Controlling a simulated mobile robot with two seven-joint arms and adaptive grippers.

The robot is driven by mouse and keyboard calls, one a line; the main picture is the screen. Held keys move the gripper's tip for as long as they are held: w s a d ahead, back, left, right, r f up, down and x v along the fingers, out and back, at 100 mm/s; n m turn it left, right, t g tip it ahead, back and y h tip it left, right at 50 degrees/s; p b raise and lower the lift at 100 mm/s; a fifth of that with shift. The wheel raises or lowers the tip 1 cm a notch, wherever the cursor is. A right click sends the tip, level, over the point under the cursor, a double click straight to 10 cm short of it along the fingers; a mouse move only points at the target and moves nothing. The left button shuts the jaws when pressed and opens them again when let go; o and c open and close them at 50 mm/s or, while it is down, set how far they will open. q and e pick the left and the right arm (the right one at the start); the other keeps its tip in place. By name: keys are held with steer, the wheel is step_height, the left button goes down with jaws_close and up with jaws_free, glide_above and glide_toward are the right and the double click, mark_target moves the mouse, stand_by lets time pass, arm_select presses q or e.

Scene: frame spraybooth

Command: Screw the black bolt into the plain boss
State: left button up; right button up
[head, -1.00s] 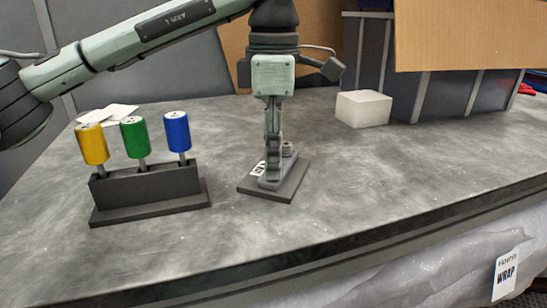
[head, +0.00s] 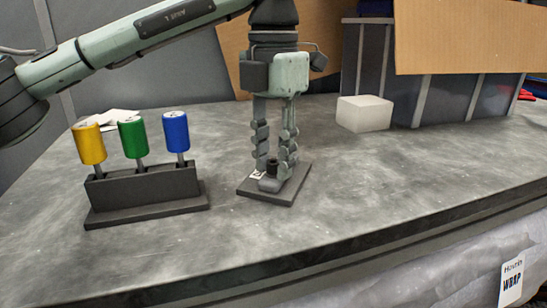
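The dark base plate (head: 273,195) lies flat on the table, with a pale label (head: 257,175) and a low grey fixture (head: 268,186) on it. A black bolt (head: 272,163) shows upright above the fixture, between the fingertips of my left gripper (head: 273,166). The gripper points straight down, with one finger on each side of the bolt. I cannot tell whether the fingers touch the bolt or stand slightly clear of it. The fingers hide much of the fixture, and I cannot make out the plain boss. My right gripper is not in view.
A dark rack (head: 145,188) at the left holds a yellow (head: 90,145), a green (head: 133,138) and a blue handle (head: 176,133). A white block (head: 364,114) stands back right, before a grey crate (head: 450,98) and cardboard (head: 470,38). The table's right front is clear.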

arm_select(q)
steer(key=shift+c, duration=0.5)
jaws_close()
steer(key=m+p, duration=0.1)
steer(key=m, duration=0.2)
steer(key=shift+s+f+m, duration=0.1)
steer(key=shift+m, duration=0.8)
steer(key=shift+m+p, duration=0.45)
steer(key=shift+m, duration=1.85)
